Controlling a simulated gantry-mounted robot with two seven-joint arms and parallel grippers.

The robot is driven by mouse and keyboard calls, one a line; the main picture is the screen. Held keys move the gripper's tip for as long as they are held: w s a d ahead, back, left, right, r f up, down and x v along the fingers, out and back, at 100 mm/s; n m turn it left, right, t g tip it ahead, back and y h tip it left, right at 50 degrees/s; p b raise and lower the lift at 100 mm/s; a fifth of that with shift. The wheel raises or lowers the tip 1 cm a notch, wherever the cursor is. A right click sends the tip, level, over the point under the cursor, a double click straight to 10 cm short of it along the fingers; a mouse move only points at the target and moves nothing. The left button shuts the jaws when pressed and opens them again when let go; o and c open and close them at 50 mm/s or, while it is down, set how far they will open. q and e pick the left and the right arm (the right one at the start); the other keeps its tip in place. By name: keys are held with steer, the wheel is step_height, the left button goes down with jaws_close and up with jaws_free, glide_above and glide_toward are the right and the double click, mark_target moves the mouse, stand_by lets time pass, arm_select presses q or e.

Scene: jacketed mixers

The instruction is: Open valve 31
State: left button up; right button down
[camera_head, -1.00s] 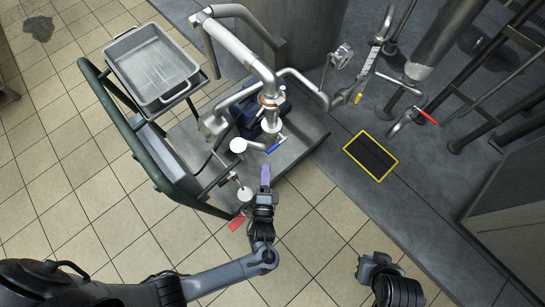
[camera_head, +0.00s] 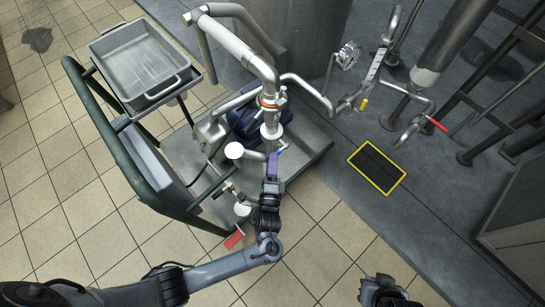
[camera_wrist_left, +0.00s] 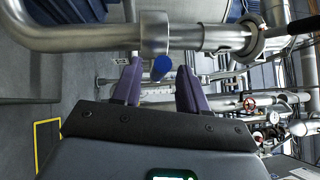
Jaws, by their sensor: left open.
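A valve with a blue handle (camera_head: 281,152) sits on the steel pipework of the cart, just beyond my left gripper (camera_head: 275,163). No number is legible on it, so I cannot tell if it is valve 31. In the left wrist view the blue handle's rounded end (camera_wrist_left: 161,67) shows between the two purple fingers of my left gripper (camera_wrist_left: 159,88), with room on both sides. The fingers are open, and I cannot see them touching the handle. My right gripper (camera_head: 384,289) is at the bottom right edge; its fingers cannot be made out.
A cart with a green rail (camera_head: 115,150) carries a grey metal tray (camera_head: 140,62) and the pipework. A horizontal steel pipe (camera_wrist_left: 90,37) crosses close ahead in the wrist view. Other valve handles are red (camera_head: 437,124), yellow (camera_head: 363,104) and another red (camera_head: 233,240). Tiled floor is clear at left.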

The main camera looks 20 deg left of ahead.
arm_select(q)
steer(key=shift+b+x, duration=0.35)
steer(key=shift+x, duration=0.95)
jaws_close()
